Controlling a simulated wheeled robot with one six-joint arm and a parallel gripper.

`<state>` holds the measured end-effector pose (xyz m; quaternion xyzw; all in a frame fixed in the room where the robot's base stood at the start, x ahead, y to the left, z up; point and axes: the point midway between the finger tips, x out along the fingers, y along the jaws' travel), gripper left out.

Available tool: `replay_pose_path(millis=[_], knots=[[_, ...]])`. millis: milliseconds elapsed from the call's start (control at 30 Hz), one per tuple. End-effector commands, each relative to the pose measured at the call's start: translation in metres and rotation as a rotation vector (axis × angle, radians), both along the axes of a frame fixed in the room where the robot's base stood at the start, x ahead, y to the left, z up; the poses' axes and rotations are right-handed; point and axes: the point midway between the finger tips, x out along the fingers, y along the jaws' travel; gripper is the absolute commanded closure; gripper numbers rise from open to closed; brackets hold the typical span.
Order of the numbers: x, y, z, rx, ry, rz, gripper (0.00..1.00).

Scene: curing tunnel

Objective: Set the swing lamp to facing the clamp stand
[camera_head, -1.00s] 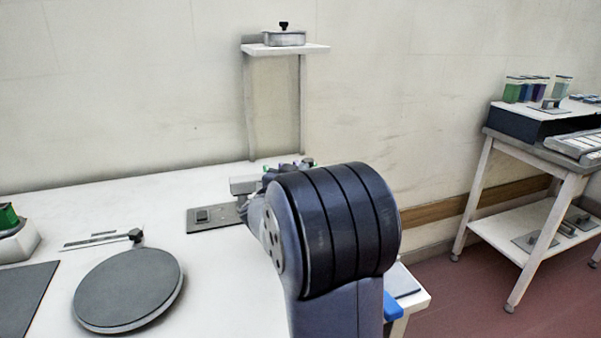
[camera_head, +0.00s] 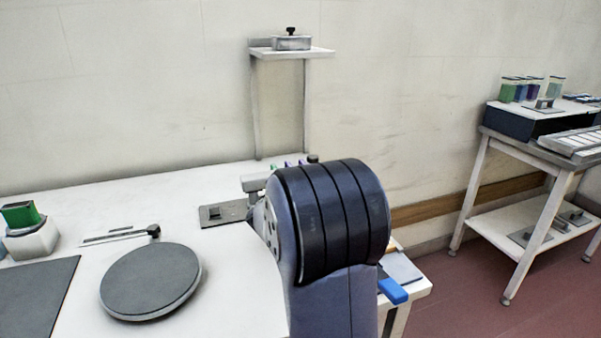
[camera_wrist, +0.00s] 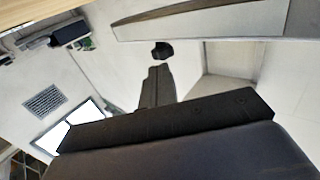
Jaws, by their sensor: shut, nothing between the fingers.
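I cannot clearly pick out the swing lamp or the clamp stand in either view. My arm hides part of the bench in the head view. A grey plate (camera_head: 226,213) with a small dark block on it lies on the bench just left of my arm. In the wrist view my gripper (camera_wrist: 156,80) is shut and empty, its dark fingers pointing up the picture. A small black knob-like thing (camera_wrist: 162,50) shows beyond the fingertips. A long pale panel with a dark face (camera_wrist: 200,20) crosses the top; what it belongs to is unclear.
A grey round disc (camera_head: 150,280) and a green block on a white base (camera_head: 32,238) are on the bench. A raised shelf (camera_head: 290,53) holds a lidded box (camera_head: 291,43). A blue-ended item (camera_head: 393,291) lies right of my arm. Another table (camera_head: 540,142) stands at right.

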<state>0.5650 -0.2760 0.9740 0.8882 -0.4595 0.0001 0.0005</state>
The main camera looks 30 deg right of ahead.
Motion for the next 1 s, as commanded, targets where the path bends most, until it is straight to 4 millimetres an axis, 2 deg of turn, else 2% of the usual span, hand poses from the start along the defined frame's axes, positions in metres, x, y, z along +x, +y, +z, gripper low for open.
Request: replay_pose_path(millis=[500, 700, 1000], knots=[[-0.056, 0.069, 0.001, 0.001, -0.001, 0.002, 1.0], [-0.064, 0.077, 0.0, 0.0, 0.0, 0.0, 1.0], [-0.064, 0.077, 0.0, 0.0, 0.0, -0.001, 1.0]])
